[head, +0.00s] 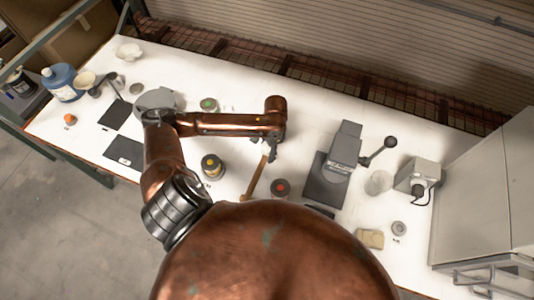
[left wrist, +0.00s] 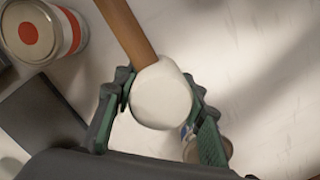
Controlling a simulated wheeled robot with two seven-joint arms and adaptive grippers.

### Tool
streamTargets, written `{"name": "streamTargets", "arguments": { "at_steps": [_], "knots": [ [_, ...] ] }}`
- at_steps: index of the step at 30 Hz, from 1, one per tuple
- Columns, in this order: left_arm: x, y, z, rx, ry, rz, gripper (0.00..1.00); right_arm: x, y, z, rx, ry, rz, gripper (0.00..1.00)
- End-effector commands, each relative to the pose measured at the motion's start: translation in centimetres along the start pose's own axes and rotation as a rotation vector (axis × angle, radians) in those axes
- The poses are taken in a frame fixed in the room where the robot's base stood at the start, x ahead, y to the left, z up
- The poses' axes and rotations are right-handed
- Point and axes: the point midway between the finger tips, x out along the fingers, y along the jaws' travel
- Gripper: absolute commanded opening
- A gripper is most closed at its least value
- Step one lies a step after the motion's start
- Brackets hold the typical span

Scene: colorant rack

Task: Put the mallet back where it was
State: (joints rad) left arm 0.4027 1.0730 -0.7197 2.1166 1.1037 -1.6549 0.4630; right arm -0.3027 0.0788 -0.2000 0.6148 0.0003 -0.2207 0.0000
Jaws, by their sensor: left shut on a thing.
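The mallet shows its wooden handle (head: 256,178) in the head view, below my left gripper (head: 270,150). In the left wrist view its rounded white head (left wrist: 161,95) lies between the two green-padded fingers of the left gripper (left wrist: 160,115), and the wooden handle (left wrist: 125,27) runs away to the upper left. The left gripper is shut on the mallet. In the head view the mallet's head is largely hidden by the gripper. My right gripper is not in view.
A can with a red dot (head: 281,188) stands right of the handle, a yellow-dotted can (head: 212,165) left of it, and a green-dotted can (head: 208,104) farther back. A grey press (head: 345,145) stands to the right. White table shows between the cans.

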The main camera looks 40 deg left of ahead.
Motion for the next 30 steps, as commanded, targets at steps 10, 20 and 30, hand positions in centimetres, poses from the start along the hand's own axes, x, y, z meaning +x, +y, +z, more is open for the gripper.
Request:
{"name": "streamTargets", "arguments": {
  "at_steps": [10,20,30],
  "knots": [
    [2.3,-1.8,-0.6,0.000,-0.001,0.001,0.00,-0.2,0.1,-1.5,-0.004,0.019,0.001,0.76],
    [5.1,-1.8,-0.9,0.002,0.001,-0.001,0.00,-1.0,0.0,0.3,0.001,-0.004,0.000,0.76],
    [5.3,-1.8,-0.8,0.001,0.000,0.000,0.46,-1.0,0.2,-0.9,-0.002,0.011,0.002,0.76]
  ]
}}
